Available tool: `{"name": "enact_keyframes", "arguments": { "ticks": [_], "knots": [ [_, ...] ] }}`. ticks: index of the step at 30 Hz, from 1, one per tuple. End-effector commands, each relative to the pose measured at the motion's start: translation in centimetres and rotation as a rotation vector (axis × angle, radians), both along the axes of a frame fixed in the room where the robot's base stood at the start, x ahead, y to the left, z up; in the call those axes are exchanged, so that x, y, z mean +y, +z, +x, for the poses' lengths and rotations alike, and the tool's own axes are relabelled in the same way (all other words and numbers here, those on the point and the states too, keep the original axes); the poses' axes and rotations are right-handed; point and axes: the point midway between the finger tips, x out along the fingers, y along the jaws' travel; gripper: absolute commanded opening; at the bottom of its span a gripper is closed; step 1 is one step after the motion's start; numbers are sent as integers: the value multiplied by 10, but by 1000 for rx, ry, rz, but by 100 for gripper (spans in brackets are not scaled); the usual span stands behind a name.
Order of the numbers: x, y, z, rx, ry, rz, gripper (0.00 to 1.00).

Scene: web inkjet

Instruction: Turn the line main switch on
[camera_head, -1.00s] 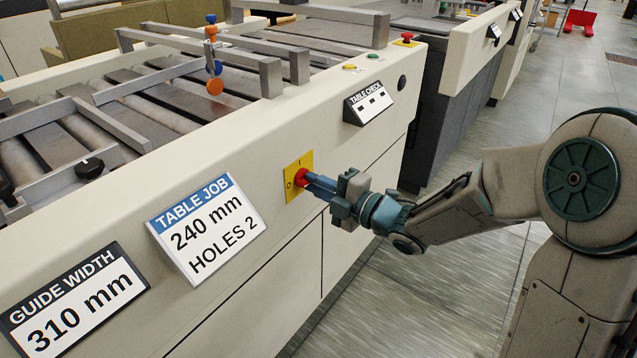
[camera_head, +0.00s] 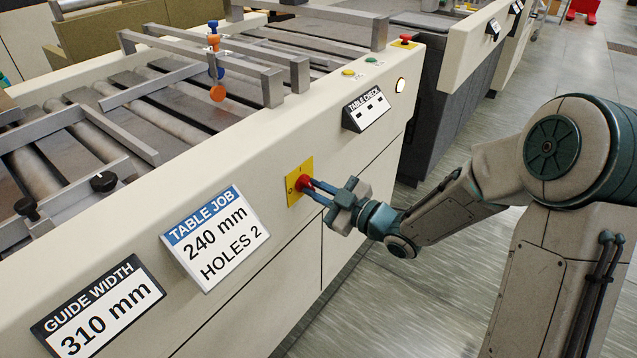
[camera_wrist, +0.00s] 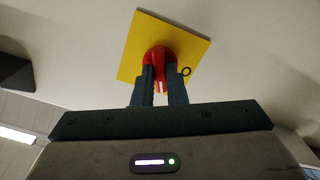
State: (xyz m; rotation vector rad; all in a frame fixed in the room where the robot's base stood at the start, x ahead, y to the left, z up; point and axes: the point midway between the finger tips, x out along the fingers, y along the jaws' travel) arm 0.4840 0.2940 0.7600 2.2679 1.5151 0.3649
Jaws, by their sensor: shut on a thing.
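The line main switch is a red rotary knob (camera_head: 303,182) on a yellow plate (camera_head: 293,195) on the cream machine's side panel. The plate carries an I mark at its top and an O mark at its left. My gripper (camera_head: 311,187) is shut on the red knob, one finger on each side. The wrist view shows the knob (camera_wrist: 154,54) between the two fingers (camera_wrist: 160,75), with the plate (camera_wrist: 134,42) tilted behind and the O mark right of the knob. The fingers hide part of the knob. A round lamp (camera_head: 400,85) on the panel glows white.
A table check sign (camera_head: 366,109), a table job sign (camera_head: 215,238) and a guide width sign (camera_head: 97,306) stick out from the panel. A red button (camera_head: 404,41) and green and yellow buttons sit on top.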

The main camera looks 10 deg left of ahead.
Motion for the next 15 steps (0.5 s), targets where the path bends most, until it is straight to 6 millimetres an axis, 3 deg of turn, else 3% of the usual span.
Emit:
{"name": "enact_keyframes", "arguments": {
  "ticks": [15],
  "knots": [
    [0,0,-1,363,1,144,0]
  ]
}}
